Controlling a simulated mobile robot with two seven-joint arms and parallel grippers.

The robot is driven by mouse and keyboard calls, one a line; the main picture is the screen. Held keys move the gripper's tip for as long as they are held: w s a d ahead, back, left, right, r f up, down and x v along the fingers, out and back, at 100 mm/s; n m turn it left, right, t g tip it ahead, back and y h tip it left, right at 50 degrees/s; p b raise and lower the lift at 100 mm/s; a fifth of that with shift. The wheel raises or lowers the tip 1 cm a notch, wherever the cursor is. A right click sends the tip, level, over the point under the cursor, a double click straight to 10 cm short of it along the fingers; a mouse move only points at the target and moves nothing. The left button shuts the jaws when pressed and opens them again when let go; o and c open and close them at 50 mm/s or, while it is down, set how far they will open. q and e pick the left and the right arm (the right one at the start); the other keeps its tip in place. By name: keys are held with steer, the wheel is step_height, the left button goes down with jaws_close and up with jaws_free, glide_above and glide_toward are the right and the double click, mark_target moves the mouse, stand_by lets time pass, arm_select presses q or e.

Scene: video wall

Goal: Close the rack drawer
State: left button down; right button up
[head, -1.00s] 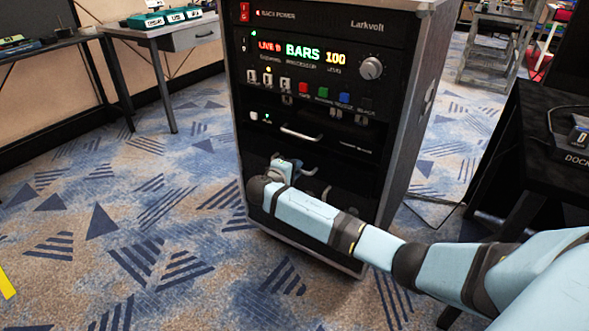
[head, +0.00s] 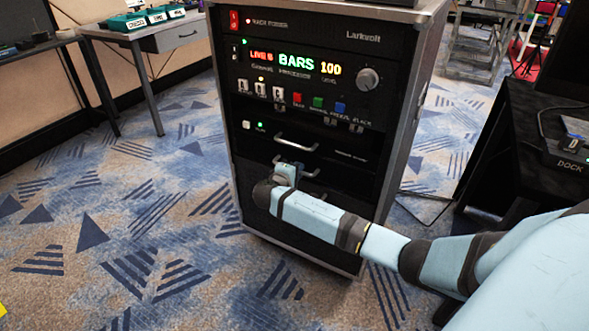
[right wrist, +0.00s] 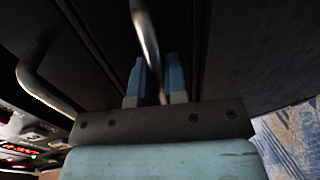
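The tall black rack (head: 384,150) stands at the centre of the head view. A drawer handle (head: 313,172) shows low on its dark front, partly hidden by my right gripper (head: 290,168). In the right wrist view, the two blue fingers of my right gripper (right wrist: 155,83) sit close together, one on each side of the metal handle bar (right wrist: 147,40). They look shut on the bar. The dark front makes it hard to tell how far the drawer stands out. My left gripper is out of view.
An upper handle (head: 296,144) sits just above; it also shows in the right wrist view (right wrist: 30,84). A black desk (head: 515,125) with a dock stands close at right. A small table (head: 150,40) stands at back left. Carpet at left is clear.

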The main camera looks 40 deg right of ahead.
steer(key=o, duration=0.4)
steer(key=shift+d, duration=0.25)
steer(key=shift+c, duration=0.2)
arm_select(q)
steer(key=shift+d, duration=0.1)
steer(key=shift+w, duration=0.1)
